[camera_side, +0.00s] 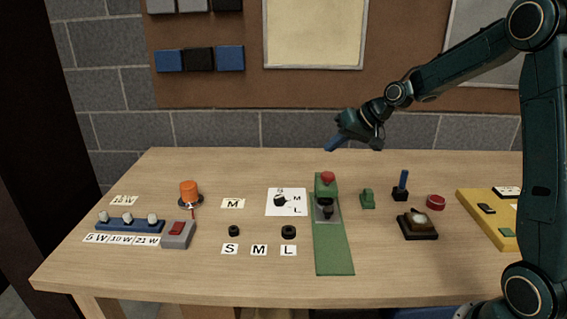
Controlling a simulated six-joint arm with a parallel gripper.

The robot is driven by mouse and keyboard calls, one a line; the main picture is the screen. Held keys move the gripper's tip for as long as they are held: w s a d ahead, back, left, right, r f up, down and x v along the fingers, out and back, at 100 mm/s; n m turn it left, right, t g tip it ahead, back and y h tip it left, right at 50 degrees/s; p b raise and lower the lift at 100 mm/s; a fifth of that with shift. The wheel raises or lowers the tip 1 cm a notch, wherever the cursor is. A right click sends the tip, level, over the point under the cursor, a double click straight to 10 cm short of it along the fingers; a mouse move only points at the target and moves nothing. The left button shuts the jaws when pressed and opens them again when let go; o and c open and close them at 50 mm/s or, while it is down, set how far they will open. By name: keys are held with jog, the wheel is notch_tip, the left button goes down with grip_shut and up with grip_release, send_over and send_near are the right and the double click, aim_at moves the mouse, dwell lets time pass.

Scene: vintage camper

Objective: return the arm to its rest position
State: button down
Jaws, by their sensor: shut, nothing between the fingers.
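My gripper (331,147) is at the end of my dark teal arm. It hangs in the air above the back part of the wooden table (110,267), pointing down and to the left. Its fingers are shut with nothing between them. It is apart from every object, a little above and behind the green stand with the red knob (327,178). My arm reaches in from the right side of the picture.
An orange cylinder (190,188), a red-switch box (179,234), black rings (288,232) and letter cards stand left of the green strip (333,258). A blue lever (402,184), a dark-based device (417,227) and a yellow board (482,221) are right. The front left edge is clear.

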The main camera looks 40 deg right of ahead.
jog(key=s+a+r+n+g+h, duration=0.1)
jog(key=s+a+r+n, duration=0.1)
jog(key=s+a+r, duration=0.4)
jog(key=s+a+r+n+g+h, duration=0.1)
jog(key=s+a, duration=0.3)
jog(key=s, duration=0.5)
jog(key=s+a+f+n+h, duration=0.1)
jog(key=s+a, duration=0.1)
jog(key=s, duration=1.4)
jog(key=shift+a, duration=0.35)
